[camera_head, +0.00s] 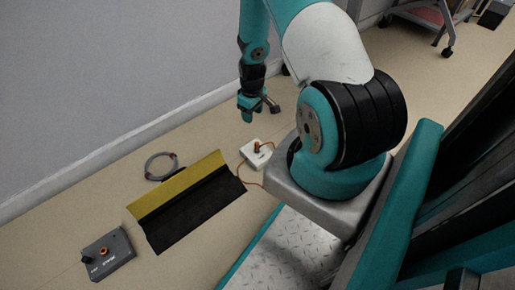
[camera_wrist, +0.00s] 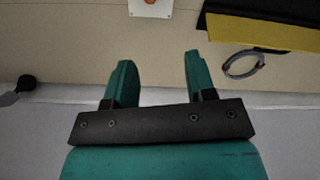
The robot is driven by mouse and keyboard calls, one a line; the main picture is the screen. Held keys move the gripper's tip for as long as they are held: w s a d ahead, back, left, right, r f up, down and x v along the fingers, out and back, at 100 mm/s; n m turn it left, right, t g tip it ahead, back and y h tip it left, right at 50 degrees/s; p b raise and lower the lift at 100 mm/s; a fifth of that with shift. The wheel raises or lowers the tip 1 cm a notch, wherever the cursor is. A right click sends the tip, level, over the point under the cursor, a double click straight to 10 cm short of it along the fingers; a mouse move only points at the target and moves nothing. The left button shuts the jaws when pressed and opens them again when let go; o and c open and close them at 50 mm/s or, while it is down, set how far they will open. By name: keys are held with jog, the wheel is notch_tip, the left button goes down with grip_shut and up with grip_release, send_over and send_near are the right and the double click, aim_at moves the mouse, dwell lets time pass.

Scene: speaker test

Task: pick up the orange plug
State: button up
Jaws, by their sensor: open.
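The orange plug (camera_head: 257,146) appears to stand on a small white box (camera_head: 251,158) on the floor, with an orange cable running from it towards my base. In the wrist view, the white box (camera_wrist: 140,8) is cut off by the top edge, with a bit of orange (camera_wrist: 150,2) on it. My gripper (camera_head: 260,111) hangs above the floor, a little behind the white box in the head view. In the wrist view, my gripper (camera_wrist: 158,60) is open, with nothing between its fingers.
A black and yellow folded panel (camera_head: 190,203) lies left of the white box, with a grey cable loop (camera_head: 150,171) behind it. A dark grey box (camera_head: 108,258) with an orange ring is at lower left. A wall (camera_head: 90,80) runs along the back left.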

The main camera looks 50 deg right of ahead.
aim_at(257, 143)
jog(key=f+b, duration=0.2)
jog(key=f, duration=0.2)
jog(key=s+f+b, duration=0.1)
jog(key=f+b, duration=0.1)
jog(key=f, duration=0.3)
jog(key=d+f+b, duration=0.1)
jog(key=f+b, duration=0.2)
jog(key=f, duration=0.1)
jog(key=shift+s+d+f, duration=0.1)
jog(key=shift+s+f, duration=0.1)
jog(key=shift+f, duration=0.2)
jog(key=f+b, duration=0.5)
jog(key=f, duration=0.1)
jog(key=shift+w, duration=0.2)
jog(key=shift+d+r, duration=0.1)
jog(key=shift+c, duration=0.4)
grip_shut()
